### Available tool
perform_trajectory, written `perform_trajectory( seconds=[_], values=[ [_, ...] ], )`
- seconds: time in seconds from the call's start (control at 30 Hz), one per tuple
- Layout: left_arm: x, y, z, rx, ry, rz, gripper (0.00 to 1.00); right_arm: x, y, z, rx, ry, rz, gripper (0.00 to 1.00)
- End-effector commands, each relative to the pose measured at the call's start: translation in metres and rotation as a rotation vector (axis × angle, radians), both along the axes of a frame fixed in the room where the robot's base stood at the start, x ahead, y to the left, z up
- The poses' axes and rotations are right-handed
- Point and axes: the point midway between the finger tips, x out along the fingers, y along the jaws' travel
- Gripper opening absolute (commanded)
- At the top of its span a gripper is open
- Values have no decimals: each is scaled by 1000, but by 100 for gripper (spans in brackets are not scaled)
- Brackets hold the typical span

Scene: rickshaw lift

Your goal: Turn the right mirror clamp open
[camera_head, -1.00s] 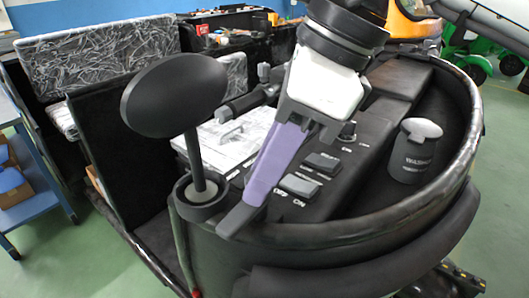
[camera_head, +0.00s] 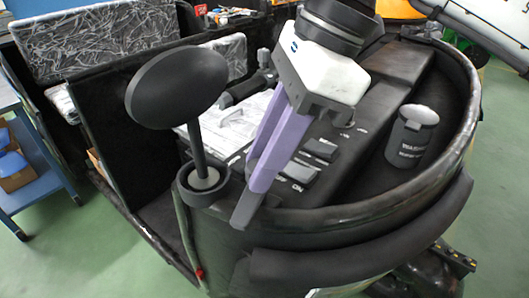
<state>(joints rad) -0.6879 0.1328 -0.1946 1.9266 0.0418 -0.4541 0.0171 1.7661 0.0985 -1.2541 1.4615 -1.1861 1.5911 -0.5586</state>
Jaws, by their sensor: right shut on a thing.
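A black oval mirror (camera_head: 175,88) stands on a thin stalk at the front left of the rickshaw body. The stalk drops into a round black holder with a grey inner ring (camera_head: 205,180), the visible part of the mirror clamp. My right gripper (camera_head: 243,212) reaches in from the top right, with a white body and purple fingers with dark tips. Its tips are at the rim just right of the holder, shut on a small part of the clamp that the fingers hide. How far the clamp is turned cannot be told. My left gripper is not in view.
A dashboard with switches (camera_head: 321,149) lies right of my fingers. A dark cup-shaped container with a grey lid (camera_head: 412,137) stands farther right, inside the curved rim. A silver patterned seat (camera_head: 80,45) is at the back left. A blue cart (camera_head: 30,190) stands at the left edge.

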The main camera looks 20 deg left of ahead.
Motion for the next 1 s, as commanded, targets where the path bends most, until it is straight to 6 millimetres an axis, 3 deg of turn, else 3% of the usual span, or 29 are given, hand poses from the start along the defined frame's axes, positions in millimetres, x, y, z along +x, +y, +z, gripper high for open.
perform_trajectory(
  seconds=[0.03,0.07,0.17,0.57,1.0],
  values=[
    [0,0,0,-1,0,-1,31,0,0,1,3,-1,0,2],
    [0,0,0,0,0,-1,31,0,0,1,3,-1,0,28],
    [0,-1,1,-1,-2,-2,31,0,0,1,2,-2,0,43],
    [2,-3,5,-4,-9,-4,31,2,-3,9,1,-1,-3,43],
    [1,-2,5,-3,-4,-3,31,15,-30,83,3,-1,-2,43]
  ],
)
